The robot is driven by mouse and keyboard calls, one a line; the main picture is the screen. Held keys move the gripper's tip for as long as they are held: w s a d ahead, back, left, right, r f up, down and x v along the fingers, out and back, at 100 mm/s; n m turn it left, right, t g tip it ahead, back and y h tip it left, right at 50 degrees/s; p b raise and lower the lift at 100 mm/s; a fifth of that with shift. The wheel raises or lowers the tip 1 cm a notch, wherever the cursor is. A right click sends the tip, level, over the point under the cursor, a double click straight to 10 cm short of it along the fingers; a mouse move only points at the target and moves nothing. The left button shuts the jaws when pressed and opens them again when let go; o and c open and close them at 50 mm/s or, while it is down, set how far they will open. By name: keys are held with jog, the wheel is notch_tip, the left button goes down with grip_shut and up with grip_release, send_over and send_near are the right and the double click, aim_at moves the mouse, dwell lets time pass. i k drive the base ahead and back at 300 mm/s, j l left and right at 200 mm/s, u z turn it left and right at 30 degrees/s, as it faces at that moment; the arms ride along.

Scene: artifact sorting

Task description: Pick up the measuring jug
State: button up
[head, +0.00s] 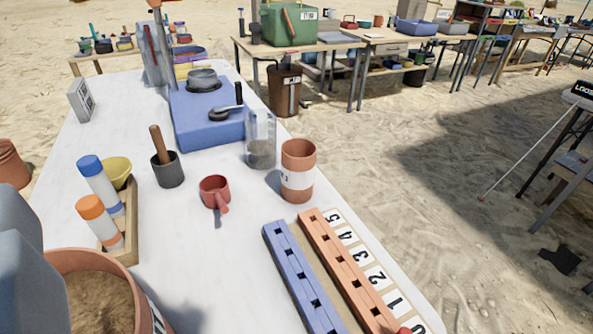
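A clear, see-through measuring jug (261,138) stands upright on the white table, with dark grainy matter in its bottom. It stands beside the front right corner of a blue box-shaped device (207,125) and just behind a terracotta cup with a white label (298,170). A grey part of my own, seemingly my gripper (25,270), fills the lower left edge, far to the front left of the jug. Its fingertips do not show, so I cannot see whether it is open or shut.
On the white table (240,285) are a red handled cup (215,191), a mortar with pestle (168,168), a wooden tray with capped bottles (128,245), a sand-filled pot (95,300) and slotted blue and orange bars (345,265). Bare tabletop lies in front of the red cup.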

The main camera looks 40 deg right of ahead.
aim_at(258, 137)
jog(key=l, duration=0.5)
jog(key=k+l+u, duration=0.1)
jog(key=l, duration=0.4)
jog(key=k+l, duration=0.15)
jog(key=l, duration=0.3)
jog(key=l+u, duration=0.45)
jog(key=l, duration=1.6)
jog(key=i+l+u, duration=0.2)
jog(key=i+l, duration=0.5)
jog(key=l, duration=0.15)
